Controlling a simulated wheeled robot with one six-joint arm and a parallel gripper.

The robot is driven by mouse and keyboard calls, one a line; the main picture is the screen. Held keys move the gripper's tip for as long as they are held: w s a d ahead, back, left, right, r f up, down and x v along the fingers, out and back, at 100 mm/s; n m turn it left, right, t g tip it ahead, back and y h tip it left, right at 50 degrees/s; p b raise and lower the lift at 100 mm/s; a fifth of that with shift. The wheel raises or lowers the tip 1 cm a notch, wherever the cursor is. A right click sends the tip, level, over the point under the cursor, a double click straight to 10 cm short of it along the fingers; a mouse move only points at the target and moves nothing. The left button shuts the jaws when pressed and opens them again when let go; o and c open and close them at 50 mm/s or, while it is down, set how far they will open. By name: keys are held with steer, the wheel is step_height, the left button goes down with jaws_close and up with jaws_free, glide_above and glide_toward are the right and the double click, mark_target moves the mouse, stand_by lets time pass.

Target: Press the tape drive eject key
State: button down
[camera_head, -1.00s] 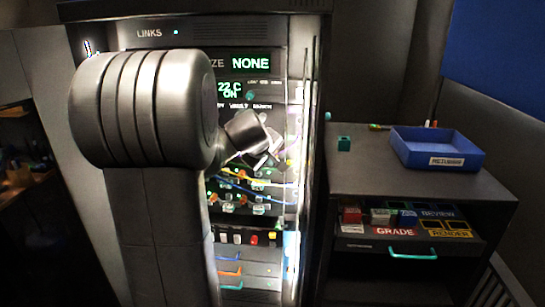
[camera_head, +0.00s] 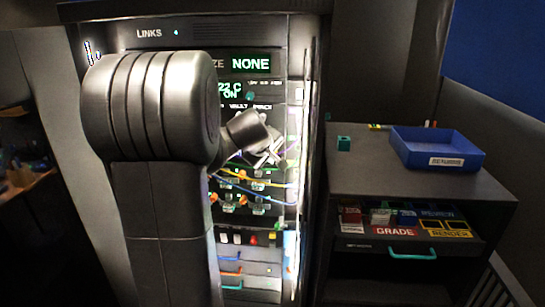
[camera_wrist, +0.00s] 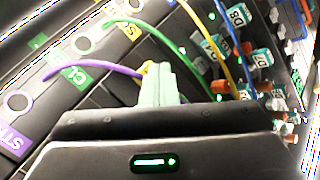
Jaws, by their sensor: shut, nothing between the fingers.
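My gripper (camera_head: 272,152) is shut and empty in front of the upper middle of the rack, near the patch cables. In the wrist view its closed pale fingers (camera_wrist: 158,85) stand over a sloping dark panel with labelled jacks; contact with the panel cannot be told. The rack (camera_head: 270,30) has lit displays, including one reading NONE (camera_head: 250,64). A row of white, red and yellow keys (camera_head: 253,239) shows lower on the rack. No label readable here marks the tape drive eject key, so I cannot tell which it is. My arm hides the rack's left part.
Purple (camera_wrist: 95,70), green (camera_wrist: 150,35) and yellow (camera_wrist: 205,45) cables arch close around the fingers.

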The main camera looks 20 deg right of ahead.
steer(key=shift+w+d, duration=0.1)
steer(key=shift+w, duration=0.05)
stand_by(0.6)
steer(key=shift+s+a+b, duration=0.35)
steer(key=shift+s+a, duration=0.1)
steer(key=shift+s, duration=0.25)
steer(key=s+a, duration=0.1)
steer(key=s+b, duration=0.1)
steer(key=s+a, duration=0.1)
steer(key=s, duration=0.1)
steer(key=shift+s+a+b, duration=0.1)
steer(key=shift+a+b, duration=0.2)
steer(key=shift+b, duration=0.1)
steer(key=shift+d, duration=0.1)
stand_by(0.4)
